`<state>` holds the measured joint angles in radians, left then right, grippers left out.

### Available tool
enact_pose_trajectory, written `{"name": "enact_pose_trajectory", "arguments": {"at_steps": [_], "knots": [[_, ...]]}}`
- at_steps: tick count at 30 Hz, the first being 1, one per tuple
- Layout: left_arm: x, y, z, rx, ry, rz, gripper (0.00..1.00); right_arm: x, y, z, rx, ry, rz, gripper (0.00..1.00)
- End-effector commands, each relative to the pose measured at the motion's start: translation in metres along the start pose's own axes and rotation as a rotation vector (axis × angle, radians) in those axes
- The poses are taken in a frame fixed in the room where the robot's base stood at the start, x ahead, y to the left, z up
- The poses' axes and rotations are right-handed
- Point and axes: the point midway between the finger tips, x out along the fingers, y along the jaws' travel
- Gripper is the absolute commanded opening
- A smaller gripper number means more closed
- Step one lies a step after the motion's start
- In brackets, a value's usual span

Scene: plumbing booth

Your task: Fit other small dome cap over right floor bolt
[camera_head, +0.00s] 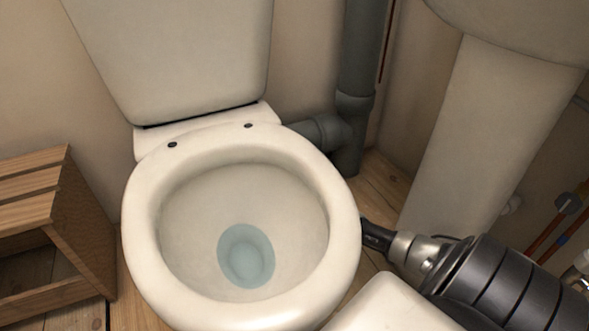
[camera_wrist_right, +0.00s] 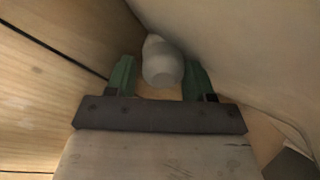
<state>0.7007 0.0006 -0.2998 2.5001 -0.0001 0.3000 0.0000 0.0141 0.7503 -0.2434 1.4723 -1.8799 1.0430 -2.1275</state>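The toilet (camera_head: 340,200) stands in the middle of the head view. My right gripper (camera_head: 368,232) is low at its right side, its fingertips partly hidden by the bowl. In the right wrist view its two green fingers (camera_wrist_right: 160,80) stand apart on either side of a pale, rounded piece that looks like the small dome cap (camera_wrist_right: 162,68). The cap almost fills the space between the fingers; I cannot tell whether both touch it. Another pale rounded shape (camera_wrist_right: 152,43) shows just behind it. The floor bolt is not visible. My left gripper is not in view.
A pale curved ceramic surface (camera_wrist_right: 240,55) runs close along the right of the wrist view, and wooden floor planks (camera_wrist_right: 40,90) fill the left. The basin pedestal (camera_head: 470,140) and grey waste pipe (camera_head: 357,105) stand behind my right arm. A wooden crate (camera_head: 85,225) is at left.

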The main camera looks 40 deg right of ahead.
Motion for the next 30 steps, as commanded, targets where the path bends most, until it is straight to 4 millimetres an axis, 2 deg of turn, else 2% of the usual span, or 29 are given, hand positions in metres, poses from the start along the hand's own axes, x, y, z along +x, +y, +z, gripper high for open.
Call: {"name": "enact_pose_trajectory", "arguments": {"at_steps": [1, 11, 14, 24, 30], "knots": [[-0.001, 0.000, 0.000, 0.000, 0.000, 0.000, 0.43, 0.006, -0.003, 0.004, 0.002, -0.006, -0.012, 0.72], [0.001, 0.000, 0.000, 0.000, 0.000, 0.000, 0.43, 0.002, -0.006, 0.004, 0.001, -0.004, -0.018, 0.72], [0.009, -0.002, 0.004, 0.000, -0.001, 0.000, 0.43, -0.010, -0.007, 0.004, 0.001, -0.003, -0.019, 0.72], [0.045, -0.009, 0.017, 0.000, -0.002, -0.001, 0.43, -0.067, -0.002, 0.002, 0.001, 0.004, -0.006, 0.72], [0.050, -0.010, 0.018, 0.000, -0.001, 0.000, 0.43, -0.079, 0.001, 0.001, 0.001, 0.005, -0.004, 0.72]]}}
